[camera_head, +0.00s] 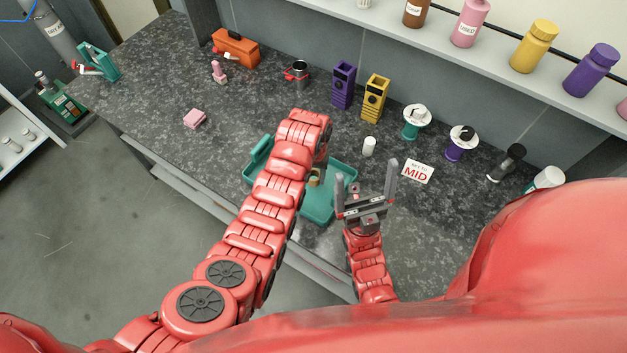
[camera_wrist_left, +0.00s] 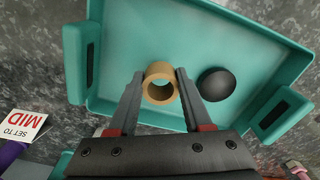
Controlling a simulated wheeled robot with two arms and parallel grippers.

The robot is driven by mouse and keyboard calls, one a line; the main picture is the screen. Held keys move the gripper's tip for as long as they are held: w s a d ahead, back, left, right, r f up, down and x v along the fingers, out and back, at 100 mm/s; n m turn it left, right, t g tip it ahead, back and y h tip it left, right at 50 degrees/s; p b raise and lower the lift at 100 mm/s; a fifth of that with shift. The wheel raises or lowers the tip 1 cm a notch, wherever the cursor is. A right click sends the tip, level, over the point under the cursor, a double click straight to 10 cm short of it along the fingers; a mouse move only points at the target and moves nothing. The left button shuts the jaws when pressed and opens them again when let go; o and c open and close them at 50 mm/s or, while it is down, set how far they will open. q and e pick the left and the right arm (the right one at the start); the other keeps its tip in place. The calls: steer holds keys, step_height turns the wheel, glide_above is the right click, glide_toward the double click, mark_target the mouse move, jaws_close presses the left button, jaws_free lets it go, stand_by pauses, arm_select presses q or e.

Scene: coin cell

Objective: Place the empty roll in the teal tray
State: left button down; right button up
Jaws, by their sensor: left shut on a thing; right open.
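The empty roll is a short tan tube (camera_wrist_left: 160,83), seen end-on in the left wrist view. My left gripper (camera_wrist_left: 158,76) is shut on it, one finger on each side. The roll is over the floor of the teal tray (camera_wrist_left: 150,30); I cannot tell whether it touches the floor. In the head view the teal tray (camera_head: 318,208) lies at the counter's front edge, partly hidden by my left arm, and a bit of the roll (camera_head: 315,179) shows beside the wrist. My right gripper (camera_head: 366,176) is open and empty, to the right of the tray.
A dark round shape (camera_wrist_left: 215,84) is in the tray beside the roll. A white cylinder (camera_head: 369,146) and a "MID" card (camera_head: 417,171) are near the tray. Spools, purple and yellow holders (camera_head: 376,98) stand behind. The counter left of the tray is mostly clear.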

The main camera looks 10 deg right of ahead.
mark_target(313, 188)
arm_select(q)
steer(key=shift+f+p, duration=0.35)
steer(key=shift+p, duration=0.15)
steer(key=shift+f, duration=0.5)
steer(key=shift+f+p, duration=0.35)
steer(key=shift+f, duration=0.5)
steer(key=shift+f, duration=0.1)
steer(key=shift+f, duration=0.15)
steer(key=shift+c, duration=1.7)
jaws_free()
steer(key=shift+r, duration=0.2)
